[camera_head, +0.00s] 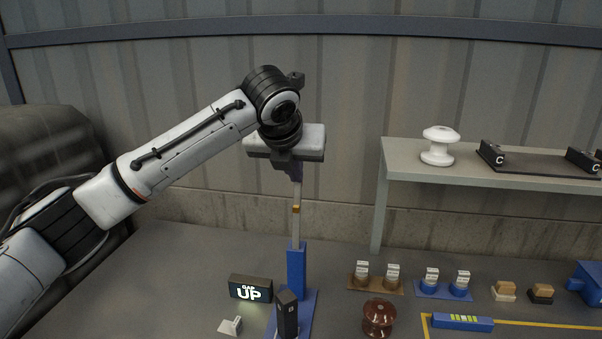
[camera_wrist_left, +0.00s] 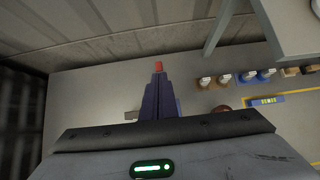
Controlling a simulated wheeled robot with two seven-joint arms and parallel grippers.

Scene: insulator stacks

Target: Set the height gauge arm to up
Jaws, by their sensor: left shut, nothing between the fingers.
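The height gauge (camera_head: 296,268) stands on the bench with a blue base and blue lower column. A thin grey post (camera_head: 296,230) with an orange mark rises upright from it. My left gripper (camera_head: 296,178) is shut at the post's upper end, pointing down. I cannot tell whether its fingers touch the post. In the left wrist view the shut dark fingers (camera_wrist_left: 158,85) show, with a red tip (camera_wrist_left: 158,66) just beyond them. My right gripper is not in view.
A dark upright block (camera_head: 287,313) stands in front of the column. A brown insulator (camera_head: 378,317) is at its right. A raised shelf (camera_head: 425,167) holds a white insulator (camera_head: 438,146). Small blocks on holders line the bench at right. The bench left of the sign is largely clear.

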